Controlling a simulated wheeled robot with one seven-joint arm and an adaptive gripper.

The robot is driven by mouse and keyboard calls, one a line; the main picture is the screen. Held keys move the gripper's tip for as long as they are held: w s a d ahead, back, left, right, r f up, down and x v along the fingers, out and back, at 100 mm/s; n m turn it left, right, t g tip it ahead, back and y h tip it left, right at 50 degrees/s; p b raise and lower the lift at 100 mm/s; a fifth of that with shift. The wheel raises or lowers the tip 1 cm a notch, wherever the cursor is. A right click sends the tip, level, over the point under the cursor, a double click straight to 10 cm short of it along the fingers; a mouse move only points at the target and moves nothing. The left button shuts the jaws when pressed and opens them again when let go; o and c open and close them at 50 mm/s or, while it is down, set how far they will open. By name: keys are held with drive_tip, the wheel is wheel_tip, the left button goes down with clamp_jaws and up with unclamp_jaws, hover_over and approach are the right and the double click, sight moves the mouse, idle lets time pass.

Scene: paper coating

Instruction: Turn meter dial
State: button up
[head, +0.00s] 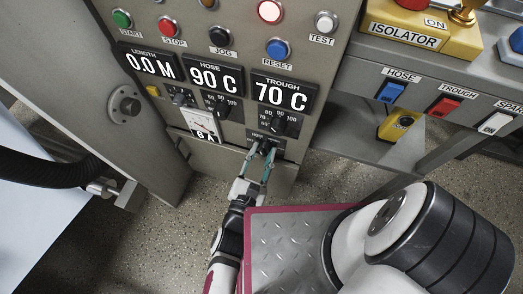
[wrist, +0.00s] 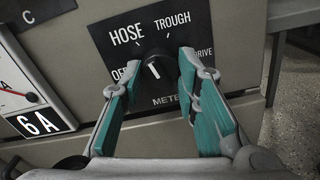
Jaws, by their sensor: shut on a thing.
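The meter dial (wrist: 155,62) is a black knob with a white mark, on a black plate (wrist: 118,52) lettered OFF, HOSE, TROUGH, DRIVE and METER. OFF is partly covered by my left finger. I cannot tell for sure which label the dial's mark points to. My gripper (wrist: 155,72), with teal-padded fingers, is shut on the dial, one finger on each side. In the head view my gripper (head: 262,156) reaches up to the low part of the panel, where the dial is mostly hidden between the fingers.
An analogue meter (head: 201,124) reading 6A is left of the dial. Above are the hose display (head: 215,79) at 90 C, the trough display (head: 284,93) at 70 C, and knobs beneath them. An isolator box (head: 408,38) and switches are at the right.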

drive_tip(key=m+p, duration=0.2)
drive_tip(key=m, duration=0.2)
drive_tip(key=shift+r+m+p, duration=0.1)
drive_tip(key=shift+m+p, duration=0.2)
drive_tip(key=shift+p, duration=0.1)
drive_tip(key=shift+m+p, duration=0.7)
drive_tip(key=shift+m, duration=1.2)
drive_tip(key=o, duration=1.2)
drive_tip(key=shift+c, duration=0.2)
drive_tip(key=shift+a, duration=0.1)
drive_tip(key=v, duration=1.2)
